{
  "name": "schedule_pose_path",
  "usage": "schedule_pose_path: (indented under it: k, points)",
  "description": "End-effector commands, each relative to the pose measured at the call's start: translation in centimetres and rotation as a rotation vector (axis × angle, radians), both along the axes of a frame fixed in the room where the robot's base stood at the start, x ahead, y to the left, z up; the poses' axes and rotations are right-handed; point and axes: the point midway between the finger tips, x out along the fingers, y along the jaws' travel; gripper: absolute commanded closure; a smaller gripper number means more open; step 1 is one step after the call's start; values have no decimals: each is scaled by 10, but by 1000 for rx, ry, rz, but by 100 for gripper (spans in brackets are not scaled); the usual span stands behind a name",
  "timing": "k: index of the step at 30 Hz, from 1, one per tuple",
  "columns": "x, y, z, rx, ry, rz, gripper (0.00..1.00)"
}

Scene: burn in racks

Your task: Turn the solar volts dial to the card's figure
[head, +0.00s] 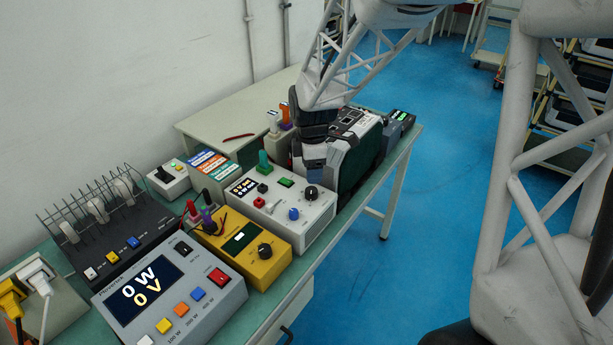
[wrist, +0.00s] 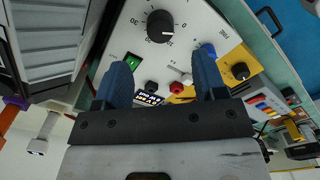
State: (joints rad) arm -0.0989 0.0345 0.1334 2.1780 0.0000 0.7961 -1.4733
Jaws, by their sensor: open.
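A white instrument box (head: 318,218) stands mid-bench. I cannot read which dial is labelled solar volts. Coloured cards (head: 208,161) stand behind the box, their text too small to read. My gripper (head: 313,166) is open and empty above the box's far end; its two fingers (wrist: 161,75) show apart.
A yellow meter (head: 265,270) and a grey meter (head: 215,300) reading 0 W and 0 V stand nearer. A dark-fronted grey case (head: 360,150) stands close beside my gripper. A wire rack (head: 95,215) is at left. Blue floor lies beyond the bench edge.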

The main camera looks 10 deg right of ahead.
Motion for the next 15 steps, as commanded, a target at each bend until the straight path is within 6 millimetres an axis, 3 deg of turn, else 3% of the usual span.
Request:
schedule_pose_path:
  k: [15]
  points:
    - [0,0,-7,0,0,-1,35]
